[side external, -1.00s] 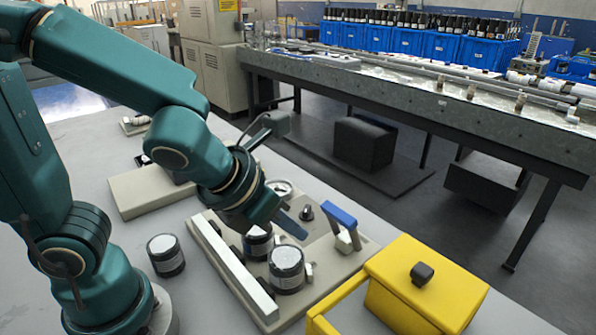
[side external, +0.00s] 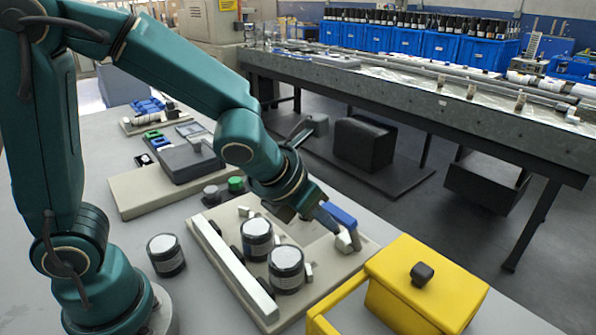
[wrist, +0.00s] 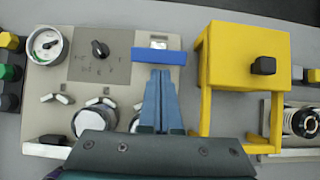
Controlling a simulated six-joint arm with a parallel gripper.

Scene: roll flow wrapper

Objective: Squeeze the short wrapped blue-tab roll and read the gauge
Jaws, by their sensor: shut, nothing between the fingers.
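My gripper (side external: 330,218) is shut and empty, with its fingertips at the blue-topped lever (side external: 340,214) on the beige fixture. In the wrist view the closed fingers (wrist: 161,78) reach the lever's blue bar (wrist: 157,56); I cannot tell if they touch it. Two dark rolls with white tops, one rear (side external: 257,239) and one front (side external: 286,269), stand upright on the fixture (side external: 325,283). A third similar roll (side external: 165,255) stands on the table to the left. No blue tab is discernible on any roll. The round dial gauge (wrist: 47,45) shows in the wrist view; its reading is too small to tell.
A black knob (wrist: 100,49) sits beside the gauge. A yellow box (side external: 420,285) with a black knob stands right of the fixture. A white bar (side external: 234,271) runs along the fixture's left side. Bare table surrounds the third roll.

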